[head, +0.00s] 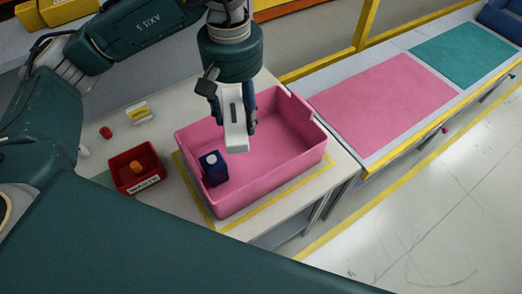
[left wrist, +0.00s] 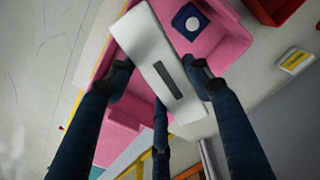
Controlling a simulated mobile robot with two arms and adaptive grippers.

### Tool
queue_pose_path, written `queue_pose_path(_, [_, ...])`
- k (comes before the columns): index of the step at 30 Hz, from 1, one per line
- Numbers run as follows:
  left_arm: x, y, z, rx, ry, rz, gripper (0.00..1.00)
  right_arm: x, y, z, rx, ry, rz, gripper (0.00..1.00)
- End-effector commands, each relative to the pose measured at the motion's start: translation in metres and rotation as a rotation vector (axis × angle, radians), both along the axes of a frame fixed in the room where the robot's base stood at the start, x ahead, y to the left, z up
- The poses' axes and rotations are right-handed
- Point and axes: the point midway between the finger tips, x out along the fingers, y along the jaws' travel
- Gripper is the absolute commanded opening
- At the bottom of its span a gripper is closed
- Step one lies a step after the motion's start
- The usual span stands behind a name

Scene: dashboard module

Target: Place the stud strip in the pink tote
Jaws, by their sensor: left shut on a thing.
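The stud strip (head: 235,135) is a pale grey-white bar with a dark slot. My left gripper (head: 234,120) is shut on it, a finger on each side, and its lower end hangs down over the pink tote. The strip (left wrist: 152,58) also shows in the left wrist view between the fingers (left wrist: 160,80). The pink tote (head: 272,182) is open-topped and stands on the workbench. A dark blue block with a white round top (head: 213,168) is inside it at the left. I cannot tell how far the strip is above the tote floor. My right gripper is not in view.
A labelled red bin (head: 122,181) with an orange item stands left of the tote. A small red piece (head: 106,132) and a yellow-and-white piece (head: 139,112) lie behind it. Pink (head: 385,97) and teal (head: 463,53) mats lie on the bench at right.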

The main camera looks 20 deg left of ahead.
Motion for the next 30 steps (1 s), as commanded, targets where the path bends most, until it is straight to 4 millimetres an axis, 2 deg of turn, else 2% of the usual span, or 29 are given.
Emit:
queue_pose_path(7, [0.017, -0.007, -0.002, -0.004, -0.001, 0.662, 0.22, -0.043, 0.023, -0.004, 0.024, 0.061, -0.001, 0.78])
queue_pose_path(12, [0.028, -0.011, -0.003, -0.005, -0.001, 1.117, 0.22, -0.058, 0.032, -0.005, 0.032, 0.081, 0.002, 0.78])
queue_pose_path(16, [0.037, -0.014, -0.004, -0.005, 0.000, 1.466, 0.22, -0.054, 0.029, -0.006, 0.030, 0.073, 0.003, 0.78])
queue_pose_path(24, [0.053, -0.020, -0.007, -0.004, 0.003, 2.190, 0.22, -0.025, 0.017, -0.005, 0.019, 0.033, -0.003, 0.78])
queue_pose_path(30, [0.064, -0.024, -0.010, 0.000, 0.004, 2.725, 0.22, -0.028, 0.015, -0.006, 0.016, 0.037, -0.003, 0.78])
